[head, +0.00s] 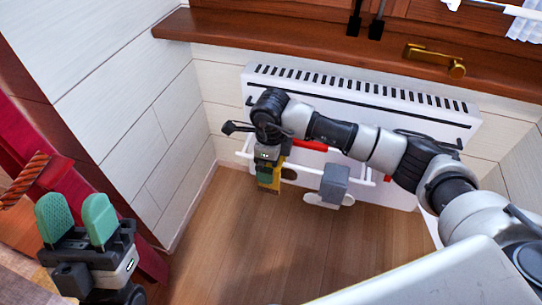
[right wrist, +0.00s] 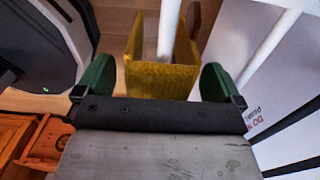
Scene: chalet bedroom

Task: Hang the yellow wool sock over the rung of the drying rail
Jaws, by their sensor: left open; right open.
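The yellow wool sock (head: 266,186) hangs at the left part of the white drying rail (head: 366,181), under my right gripper (head: 268,163). In the right wrist view the sock (right wrist: 160,80) is folded over a white rung (right wrist: 168,28), with a flap on either side of it. My right gripper (right wrist: 156,78) is open, its green fingers apart on either side of the sock, with gaps visible. My left gripper (head: 76,220) is open and empty at the lower left, far from the rail.
A grey cloth (head: 333,184) and a red item (head: 312,145) are at the rail. A white radiator (head: 380,95) stands behind it under the wooden sill (head: 300,45). My right arm crosses above the rail. The wooden floor (head: 215,245) in front is clear.

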